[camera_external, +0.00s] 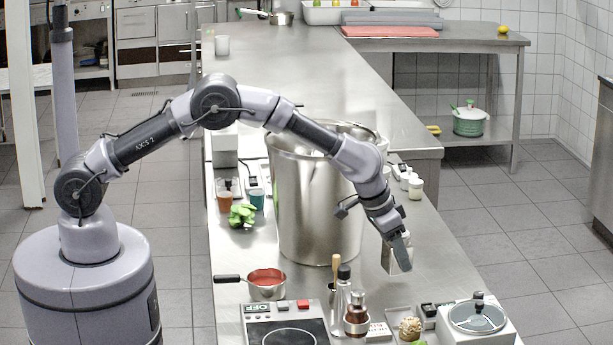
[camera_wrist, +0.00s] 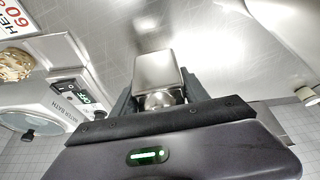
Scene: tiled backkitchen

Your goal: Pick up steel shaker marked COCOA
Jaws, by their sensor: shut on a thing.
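My gripper (camera_external: 402,250) is low over the right side of the steel counter, to the right of the big steel pot (camera_external: 318,215). It is shut on a small steel shaker (camera_external: 392,257). In the wrist view the shaker (camera_wrist: 158,72) sits between the two fingers of my gripper (camera_wrist: 158,98), with a smooth, blank steel face and a rounded part nearest the palm. No COCOA marking shows on the visible faces. I cannot tell whether the shaker touches the counter.
A saucepan of red sauce (camera_external: 267,279), a hot plate (camera_external: 284,330), bottles (camera_external: 357,312) and a water bath (camera_external: 476,318) stand in front. Small jars (camera_external: 416,188) stand behind my gripper. Bare counter (camera_external: 450,262) lies to its right, near the edge.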

